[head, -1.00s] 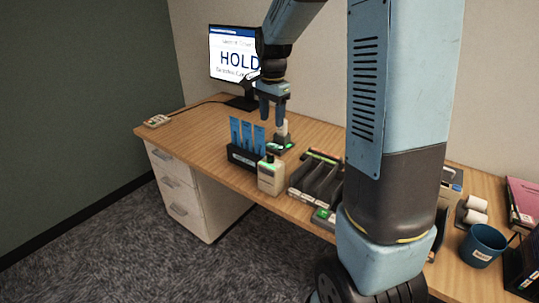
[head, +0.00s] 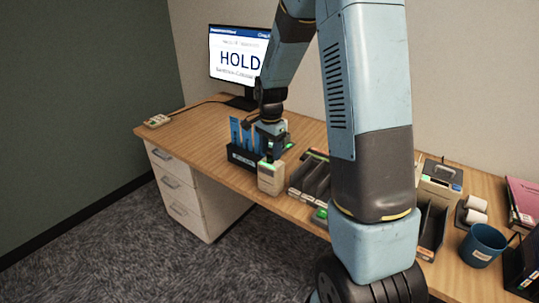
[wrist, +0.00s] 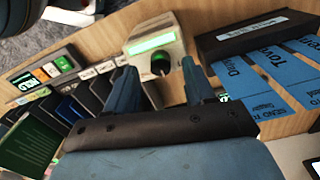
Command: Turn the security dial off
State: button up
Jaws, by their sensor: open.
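The security dial is a dark knob with a green mark (wrist: 160,65) on a cream box (wrist: 178,52) with a lit green display. In the head view the same box (head: 271,180) stands at the desk's front edge, and my gripper (head: 270,156) is just above and behind it, partly hiding its top. In the wrist view my gripper (wrist: 158,70) is open, with its fingers to either side of the knob in the picture. I cannot tell whether they touch it. Nothing is held.
A black holder (head: 240,159) with blue cards stands close to the left of the box. Dark sorter lanes (head: 309,178) lie to its right. A monitor (head: 236,75) reading HOLD stands behind. A blue cup (head: 482,245) is at the right.

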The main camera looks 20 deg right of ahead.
jog(key=shift+f, duration=1.05)
jog(key=shift+c, duration=0.3)
